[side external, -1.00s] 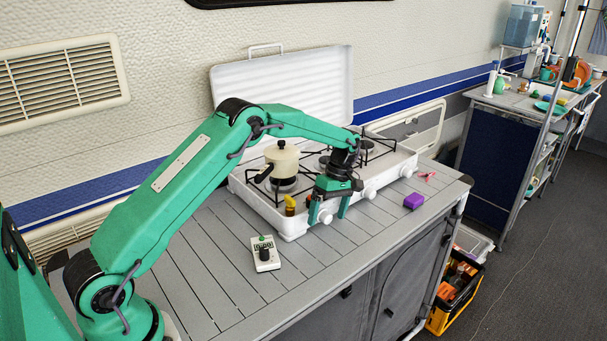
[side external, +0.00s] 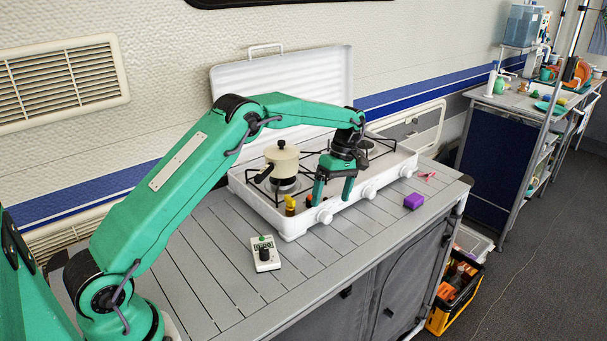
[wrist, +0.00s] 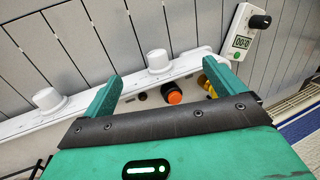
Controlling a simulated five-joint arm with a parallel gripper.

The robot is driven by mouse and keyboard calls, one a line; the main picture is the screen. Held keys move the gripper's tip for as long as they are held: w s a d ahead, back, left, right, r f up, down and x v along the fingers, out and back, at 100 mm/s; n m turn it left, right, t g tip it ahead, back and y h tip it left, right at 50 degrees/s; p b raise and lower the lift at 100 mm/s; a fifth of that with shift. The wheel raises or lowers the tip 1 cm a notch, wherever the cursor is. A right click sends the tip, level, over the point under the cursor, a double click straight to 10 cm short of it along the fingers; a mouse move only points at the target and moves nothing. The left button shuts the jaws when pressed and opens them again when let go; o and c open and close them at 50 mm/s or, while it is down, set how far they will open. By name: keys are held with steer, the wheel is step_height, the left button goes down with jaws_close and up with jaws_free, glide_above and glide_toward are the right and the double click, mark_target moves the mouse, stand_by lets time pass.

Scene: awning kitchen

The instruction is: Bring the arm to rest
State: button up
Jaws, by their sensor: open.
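My gripper (side external: 333,191) is open and empty, pointing down above the front edge of the white gas stove (side external: 290,222). Its two green fingers straddle empty space near the stove's front knobs. In the wrist view my gripper (wrist: 165,82) is also spread apart, with the stove's white front edge (wrist: 115,75) and an orange-red round piece (wrist: 175,97) visible beyond the fingers. My green arm reaches over from the left.
A cream pot (side external: 283,162) stands on the left burner. A white timer (side external: 265,254) lies on the grey slatted table (side external: 205,270), and also shows in the wrist view (wrist: 245,35). The stove's raised lid (side external: 235,95) stands behind.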

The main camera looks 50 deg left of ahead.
steer(key=shift+w+r, duration=0.1)
steer(key=shift+r, duration=0.35)
steer(key=s+d+r+m+t, duration=0.2)
steer(key=s+r+m, duration=0.2)
steer(key=s+r, duration=0.3)
steer(key=s+d+r+m+t, duration=0.2)
steer(key=s+r+m, duration=0.3)
steer(key=r, duration=0.5)
steer(key=s+d+f+m+t, duration=0.1)
steer(key=s+m+t, duration=0.4)
steer(key=s, duration=1.6)
steer(key=shift+s+d+f+m, duration=0.2)
steer(key=shift+d+m, duration=0.4)
steer(key=shift+m, duration=1.4)
